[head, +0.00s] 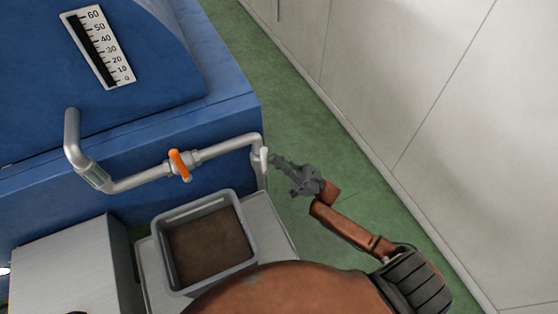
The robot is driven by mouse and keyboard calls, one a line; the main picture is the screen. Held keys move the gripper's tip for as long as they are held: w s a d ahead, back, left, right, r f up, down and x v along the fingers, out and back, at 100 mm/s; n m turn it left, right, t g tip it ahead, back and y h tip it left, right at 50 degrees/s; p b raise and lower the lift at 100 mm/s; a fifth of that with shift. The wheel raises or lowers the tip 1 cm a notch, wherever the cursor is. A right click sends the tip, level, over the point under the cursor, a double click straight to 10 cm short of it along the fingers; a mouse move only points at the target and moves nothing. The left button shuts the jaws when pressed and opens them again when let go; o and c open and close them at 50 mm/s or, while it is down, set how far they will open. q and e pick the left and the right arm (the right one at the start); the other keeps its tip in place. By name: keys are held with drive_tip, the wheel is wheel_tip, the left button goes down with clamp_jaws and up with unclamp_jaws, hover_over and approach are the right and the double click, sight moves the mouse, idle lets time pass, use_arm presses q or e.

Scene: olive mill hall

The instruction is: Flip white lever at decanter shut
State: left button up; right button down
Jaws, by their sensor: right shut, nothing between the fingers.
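The white lever (264,159) is small and hangs roughly vertical at the right end of the grey pipe (225,147) on the front of the blue decanter (215,95). My right gripper (276,160) is shut and empty. Its fingertips point left and are just right of the lever. I cannot tell whether they touch it. My left gripper is not in view.
An orange valve handle (179,164) sits midway along the pipe. Below it, a grey crate (250,235) with brown contents stands on a light surface. Green floor (285,110) lies between the decanter and the pale wall (400,70) at right.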

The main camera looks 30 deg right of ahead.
use_arm(q)
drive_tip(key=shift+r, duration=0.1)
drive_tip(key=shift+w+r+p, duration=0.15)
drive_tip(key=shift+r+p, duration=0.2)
drive_tip(key=shift+p, duration=0.1)
use_arm(e)
drive_tip(key=shift+a+r+n+g, duration=0.15)
drive_tip(key=shift+n+g, duration=0.25)
use_arm(q)
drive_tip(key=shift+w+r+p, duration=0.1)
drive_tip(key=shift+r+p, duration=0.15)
drive_tip(key=shift+p, duration=0.05)
use_arm(e)
drive_tip(key=shift+a+g, duration=0.15)
drive_tip(key=shift+g, duration=0.15)
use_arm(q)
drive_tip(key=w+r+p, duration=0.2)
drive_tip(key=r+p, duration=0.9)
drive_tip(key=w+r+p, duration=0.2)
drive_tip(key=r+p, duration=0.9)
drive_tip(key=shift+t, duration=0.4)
use_arm(e)
drive_tip(key=a+f+n+g+h, duration=0.3)
drive_tip(key=a+n+g+h, duration=0.3)
drive_tip(key=a+h, duration=0.3)
drive_tip(key=shift+w+g+h, duration=0.25)
drive_tip(key=shift+g+h, duration=0.25)
drive_tip(key=shift+f, duration=0.15)
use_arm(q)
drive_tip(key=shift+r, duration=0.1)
